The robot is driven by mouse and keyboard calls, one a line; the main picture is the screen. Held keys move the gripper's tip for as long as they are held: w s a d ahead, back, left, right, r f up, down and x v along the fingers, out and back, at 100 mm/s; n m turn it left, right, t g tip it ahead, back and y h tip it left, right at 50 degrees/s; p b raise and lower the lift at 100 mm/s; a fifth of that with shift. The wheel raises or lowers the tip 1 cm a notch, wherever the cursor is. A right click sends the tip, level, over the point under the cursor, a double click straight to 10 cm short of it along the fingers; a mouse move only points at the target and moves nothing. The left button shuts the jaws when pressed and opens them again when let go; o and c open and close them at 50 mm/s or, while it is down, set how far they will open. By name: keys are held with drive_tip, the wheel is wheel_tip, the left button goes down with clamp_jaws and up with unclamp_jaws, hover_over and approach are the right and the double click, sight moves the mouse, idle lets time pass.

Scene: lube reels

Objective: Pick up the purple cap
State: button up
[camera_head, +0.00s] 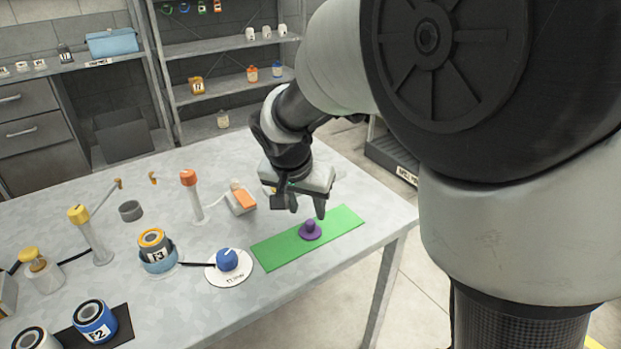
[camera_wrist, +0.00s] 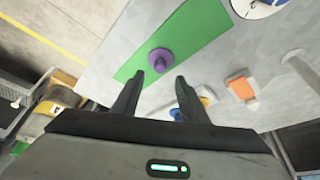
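The purple cap (camera_head: 310,230) sits upright on a green mat (camera_head: 272,252) near the right end of the table. It has a wide base and a narrower knob on top. In the wrist view the cap (camera_wrist: 161,59) lies just beyond the fingertips, roughly between their lines, on the green mat (camera_wrist: 205,22). My gripper (camera_head: 305,212) is above the mat, close over the cap, pointing down. In the wrist view my gripper (camera_wrist: 160,77) has its two fingers spread apart with nothing between them. The cap is apart from the fingers.
An orange-topped block (camera_head: 243,199) stands behind the mat, near my gripper. A blue knob on a white disc (camera_head: 228,261) is left of the mat. Several posts, cans and a bottle occupy the table's left. The table (camera_head: 385,205) is bare right of the mat.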

sight(310, 221)
drive_tip(key=b+x, duration=0.1)
drive_tip(key=x, duration=0.4)
drive_tip(key=shift+s+f+b, duration=0.1)
drive_tip(key=shift+b, duration=0.2)
clamp_jaws()
